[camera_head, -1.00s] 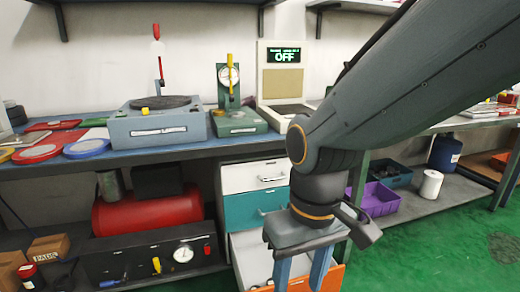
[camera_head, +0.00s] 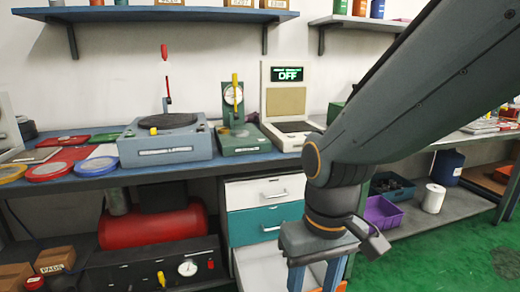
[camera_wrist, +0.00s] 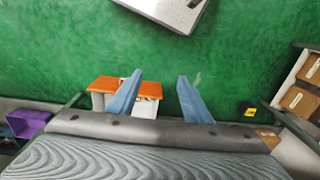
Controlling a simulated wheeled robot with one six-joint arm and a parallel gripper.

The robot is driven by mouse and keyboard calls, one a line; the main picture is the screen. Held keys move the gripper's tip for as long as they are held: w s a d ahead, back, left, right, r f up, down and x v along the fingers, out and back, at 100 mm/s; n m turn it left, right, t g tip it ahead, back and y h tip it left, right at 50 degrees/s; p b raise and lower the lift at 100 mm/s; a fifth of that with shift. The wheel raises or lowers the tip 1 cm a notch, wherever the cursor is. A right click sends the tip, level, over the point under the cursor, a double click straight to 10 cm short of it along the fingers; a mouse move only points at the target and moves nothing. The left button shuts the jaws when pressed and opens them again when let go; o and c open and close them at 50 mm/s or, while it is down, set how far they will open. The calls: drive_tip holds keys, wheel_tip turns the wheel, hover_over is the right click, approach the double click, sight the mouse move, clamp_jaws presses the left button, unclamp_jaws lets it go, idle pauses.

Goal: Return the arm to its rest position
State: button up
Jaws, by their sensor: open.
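My gripper (camera_head: 314,277) hangs pointing down in front of the workbench, at the right of the drawer unit. In the wrist view my gripper (camera_wrist: 155,92) shows two blue fingers spread apart with nothing between them. Below it are the green floor (camera_wrist: 70,45) and an open drawer with an orange front (camera_wrist: 128,87). In the head view the fingertips are cut off by the bottom edge.
The workbench (camera_head: 90,183) carries a blue-grey turntable device (camera_head: 165,148), a green gauge stand (camera_head: 240,140) and a display unit reading OFF (camera_head: 288,75). The drawer unit (camera_head: 265,190) has its lower drawer pulled out. A purple bin (camera_head: 382,213) sits on the right shelf.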

drive_tip(key=s+d+r+m+p, duration=0.1)
drive_tip(key=d+r+m+p, duration=0.2)
drive_tip(key=d+r+p, duration=0.7)
drive_tip(key=shift+r+h+p, duration=0.3)
drive_tip(key=shift+r+p, duration=0.75)
drive_tip(key=shift+p, duration=2.75)
